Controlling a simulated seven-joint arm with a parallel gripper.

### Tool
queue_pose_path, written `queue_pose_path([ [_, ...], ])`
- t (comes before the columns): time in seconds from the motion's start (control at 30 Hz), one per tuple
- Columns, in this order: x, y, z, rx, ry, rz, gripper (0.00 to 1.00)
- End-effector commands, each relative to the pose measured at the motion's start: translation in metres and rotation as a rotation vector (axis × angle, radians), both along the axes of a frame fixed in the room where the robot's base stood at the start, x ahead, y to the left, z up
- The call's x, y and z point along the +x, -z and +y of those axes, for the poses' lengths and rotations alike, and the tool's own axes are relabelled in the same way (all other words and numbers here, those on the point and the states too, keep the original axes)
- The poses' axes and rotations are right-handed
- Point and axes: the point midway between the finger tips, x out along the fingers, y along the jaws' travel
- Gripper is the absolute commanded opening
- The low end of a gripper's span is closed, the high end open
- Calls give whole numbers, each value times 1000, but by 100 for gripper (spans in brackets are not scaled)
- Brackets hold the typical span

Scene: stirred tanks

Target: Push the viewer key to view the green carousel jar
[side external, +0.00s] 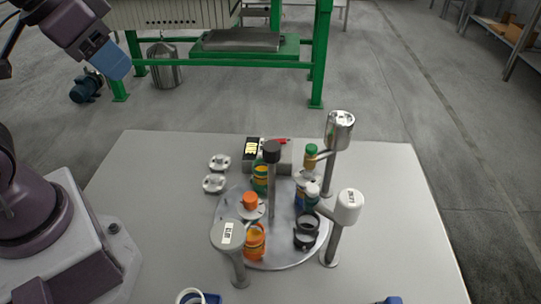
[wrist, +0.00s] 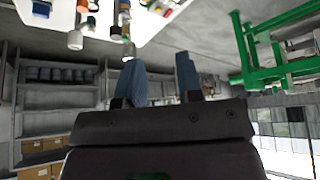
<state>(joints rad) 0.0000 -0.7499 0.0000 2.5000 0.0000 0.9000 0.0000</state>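My gripper (side external: 116,62) is high at the upper left of the side view, far from the table and touching nothing. In the wrist view its two blue fingers (wrist: 160,78) stand apart with nothing between them. The round metal carousel (side external: 285,258) has a central post with a black top (side external: 271,152). A green jar with a yellow band (side external: 260,180) stands at its back left. A grey box with a black, yellow-marked panel (side external: 252,148) and a small red part (side external: 281,141) stands behind; I cannot tell which part is the viewer key.
An orange jar (side external: 255,243), black ring holders (side external: 307,230) and a green-capped jar (side external: 311,152) are around the carousel. Posts with a silver head (side external: 340,128) and white heads (side external: 349,205) rise beside it. Two metal knobs (side external: 214,184) sit left. The table's right side is mostly clear.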

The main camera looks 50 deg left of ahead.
Motion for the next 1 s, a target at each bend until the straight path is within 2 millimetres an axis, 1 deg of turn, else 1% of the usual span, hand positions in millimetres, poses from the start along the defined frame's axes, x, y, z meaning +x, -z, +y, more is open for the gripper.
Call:
queue_pose_path([
  [0.03,0,0,0,0,0,0,22],
  [0.07,0,0,0,0,0,0,15],
  [0.1,0,0,0,0,0,0,6],
  [0.13,0,0,0,0,0,0,0],
  [1.0,0,0,0,0,0,0,0],
])
